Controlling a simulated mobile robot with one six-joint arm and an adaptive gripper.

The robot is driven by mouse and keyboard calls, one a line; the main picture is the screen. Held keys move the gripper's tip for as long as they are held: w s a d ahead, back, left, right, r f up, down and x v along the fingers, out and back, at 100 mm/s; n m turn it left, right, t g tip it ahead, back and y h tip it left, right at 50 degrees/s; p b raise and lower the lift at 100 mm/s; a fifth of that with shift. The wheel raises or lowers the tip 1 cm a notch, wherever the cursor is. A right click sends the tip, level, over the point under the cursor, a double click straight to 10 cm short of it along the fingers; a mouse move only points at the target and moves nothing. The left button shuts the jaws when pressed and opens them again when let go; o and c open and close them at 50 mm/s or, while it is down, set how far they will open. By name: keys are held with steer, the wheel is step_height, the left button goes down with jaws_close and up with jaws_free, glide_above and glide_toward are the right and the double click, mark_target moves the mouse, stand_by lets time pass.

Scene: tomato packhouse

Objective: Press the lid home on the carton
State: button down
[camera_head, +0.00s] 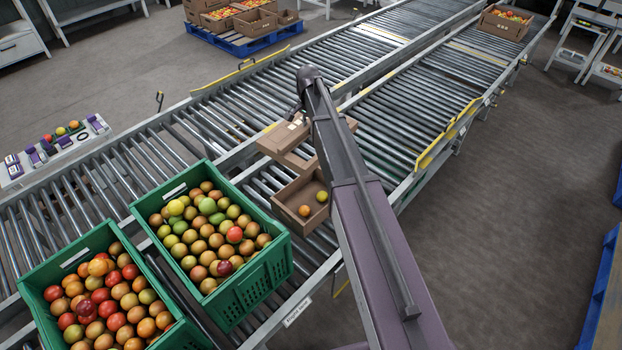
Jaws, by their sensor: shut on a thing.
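The brown cardboard carton (288,212) stands open on the roller conveyor, just right of the green crates. An orange tomato (304,211) and a yellowish one (321,196) show inside it; my arm hides its right side. A brown cardboard lid (276,143) is up and to the left of the carton's opening, apart from the tomatoes. My gripper (297,117) is at the lid's top edge, small and partly hidden by my arm, and is shut on the lid. Whether the lid touches the carton's far edge I cannot tell.
Two green crates (262,273) full of tomatoes stand close by at left. More brown cardboard (351,124) shows behind my arm. A yellow guard rail (447,135) edges the conveyor. A small table (57,152) with samples stands at far left.

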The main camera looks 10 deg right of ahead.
step_height(320, 180, down, 21)
steer(key=m+b, duration=0.1)
steer(key=b, duration=1.9)
steer(key=shift+s+d+f, duration=0.15)
steer(key=shift+s+d, duration=0.05)
steer(key=shift+s, duration=0.15)
steer(key=shift+f, duration=0.1)
step_height(320, 180, down, 6)
steer(key=b, duration=0.6)
steer(key=shift+f+b, duration=2.2)
steer(key=shift+b, duration=0.1)
stand_by(1.5)
